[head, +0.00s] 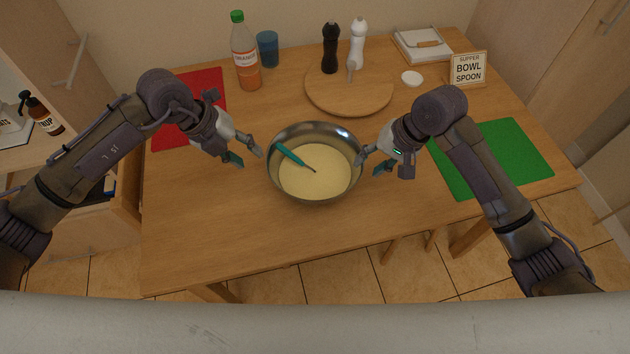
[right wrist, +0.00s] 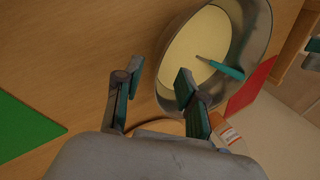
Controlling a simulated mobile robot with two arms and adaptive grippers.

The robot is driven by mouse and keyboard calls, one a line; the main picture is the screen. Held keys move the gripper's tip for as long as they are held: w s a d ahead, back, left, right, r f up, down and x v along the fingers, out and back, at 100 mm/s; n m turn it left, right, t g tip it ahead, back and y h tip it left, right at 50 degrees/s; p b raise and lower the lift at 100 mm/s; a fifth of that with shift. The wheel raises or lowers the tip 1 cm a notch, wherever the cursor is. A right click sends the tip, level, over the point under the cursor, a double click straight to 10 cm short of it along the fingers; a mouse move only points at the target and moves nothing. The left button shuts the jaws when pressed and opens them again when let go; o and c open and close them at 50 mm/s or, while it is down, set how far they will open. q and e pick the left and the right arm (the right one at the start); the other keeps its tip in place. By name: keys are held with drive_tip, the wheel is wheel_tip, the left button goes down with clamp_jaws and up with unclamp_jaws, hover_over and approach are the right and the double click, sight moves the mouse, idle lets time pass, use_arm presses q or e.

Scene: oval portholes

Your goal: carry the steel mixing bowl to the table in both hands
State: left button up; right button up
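The steel mixing bowl (head: 344,133) stands upright on the middle of the wooden table (head: 220,255). It holds pale yellow batter (head: 318,178) and a teal-handled utensil (head: 290,154) leaning inside. The bowl also shows in the right wrist view (right wrist: 259,30). My left gripper (head: 246,156) is open, just left of the bowl, with a small gap to it. My right gripper (head: 372,164) is open at the bowl's right side. In the right wrist view its fingers (right wrist: 158,98) are apart, one overlapping the near bowl wall; I cannot tell whether they touch.
A red mat (head: 205,90) lies left and a green mat (head: 497,160) right. Behind stand an orange bottle (head: 244,58), a blue cup (head: 267,48), a round board (head: 347,98) with two mills and a sign (head: 467,69). The table's front strip is clear.

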drive_tip(key=shift+v, duration=1.65)
